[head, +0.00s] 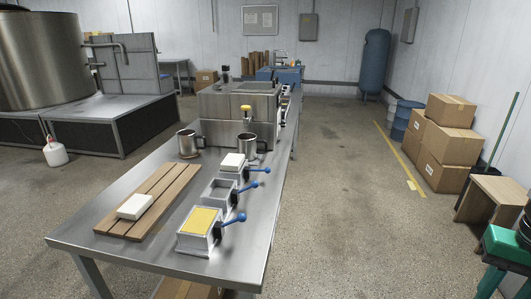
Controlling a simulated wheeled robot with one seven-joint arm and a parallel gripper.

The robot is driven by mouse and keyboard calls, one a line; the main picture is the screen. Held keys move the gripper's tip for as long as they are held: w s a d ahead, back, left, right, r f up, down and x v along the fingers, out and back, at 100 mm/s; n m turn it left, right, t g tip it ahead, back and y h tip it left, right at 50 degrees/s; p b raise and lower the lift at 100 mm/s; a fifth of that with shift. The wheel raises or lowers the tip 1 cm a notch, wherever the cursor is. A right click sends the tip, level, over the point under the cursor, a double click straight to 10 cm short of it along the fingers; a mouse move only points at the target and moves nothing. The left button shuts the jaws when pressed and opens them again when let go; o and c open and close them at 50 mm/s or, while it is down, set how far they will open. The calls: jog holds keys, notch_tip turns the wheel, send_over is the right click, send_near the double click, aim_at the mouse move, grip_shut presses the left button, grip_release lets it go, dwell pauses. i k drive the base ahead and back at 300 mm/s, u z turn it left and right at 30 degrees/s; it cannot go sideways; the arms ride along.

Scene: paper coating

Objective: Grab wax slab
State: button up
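A white slab (135,206), which looks like wax, lies flat on a slatted wooden board (165,196) at the near left of the steel table. A second white slab (233,160) sits on top of the farthest of three small metal boxes with blue-knobbed levers. The nearest box (199,243) has a flat yellow surface (202,220) on top. The middle box (219,192) has an open, grey recess. I cannot tell by sight which piece is the wax slab meant. My gripper is not in view.
Two metal mugs (187,144) (247,147) and a steel machine (240,104) stand farther back on the steel table (130,256). Cardboard boxes (447,155) and a wooden stand (489,193) are at the right. The floor (345,220) right of the table is clear.

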aim_at(233, 162)
jog(key=u, duration=0.25)
jog(key=i, duration=1)
jog(key=u, duration=0.55)
